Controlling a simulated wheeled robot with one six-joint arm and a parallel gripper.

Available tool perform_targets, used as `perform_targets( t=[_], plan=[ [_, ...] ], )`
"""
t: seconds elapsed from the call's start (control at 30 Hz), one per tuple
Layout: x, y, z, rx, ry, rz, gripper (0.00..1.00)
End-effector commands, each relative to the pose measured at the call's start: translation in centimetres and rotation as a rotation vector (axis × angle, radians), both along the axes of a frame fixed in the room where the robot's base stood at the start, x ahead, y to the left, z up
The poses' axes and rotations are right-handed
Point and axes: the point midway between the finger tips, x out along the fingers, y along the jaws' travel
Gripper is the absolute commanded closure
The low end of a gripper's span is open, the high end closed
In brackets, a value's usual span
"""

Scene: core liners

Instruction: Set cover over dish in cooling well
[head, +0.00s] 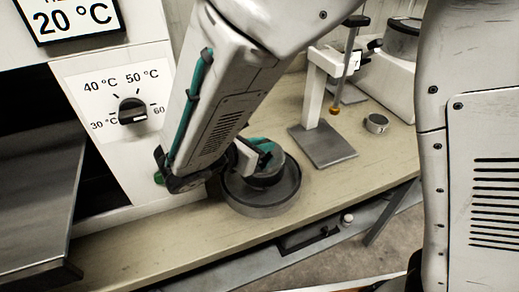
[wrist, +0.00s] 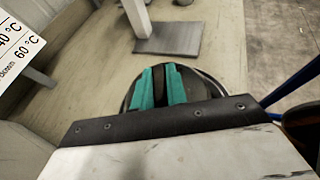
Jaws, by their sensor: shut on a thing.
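My gripper (head: 262,150), with teal fingers, points down over the bench at the centre of the head view. It is shut on a dark round piece, which I take to be the cover (head: 270,178). Below and around this piece is a wide dark grey round rim (head: 262,210), perhaps the cooling well; I cannot tell whether the two touch. No dish can be made out. In the wrist view the teal fingers (wrist: 161,86) stand close together in front of a dark round shape (wrist: 210,88), partly hidden by my gripper's body.
A white stand with a grey plate (head: 322,146) is behind and right. A small metal ring (head: 376,123) lies near it. A temperature panel with a knob (head: 132,111) is at the left. The bench's front edge (head: 330,215) runs close to the round rim.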

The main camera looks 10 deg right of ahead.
Motion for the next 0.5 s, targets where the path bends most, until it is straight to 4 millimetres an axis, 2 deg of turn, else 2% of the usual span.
perform_targets(
  t=[0.3,0.5],
  plan=[
    [0.0,-0.1,-3.9,-0.003,0.002,-0.001,1.0],
    [0.1,-0.2,-4.1,0.001,-0.001,-0.003,1.0]
  ],
)
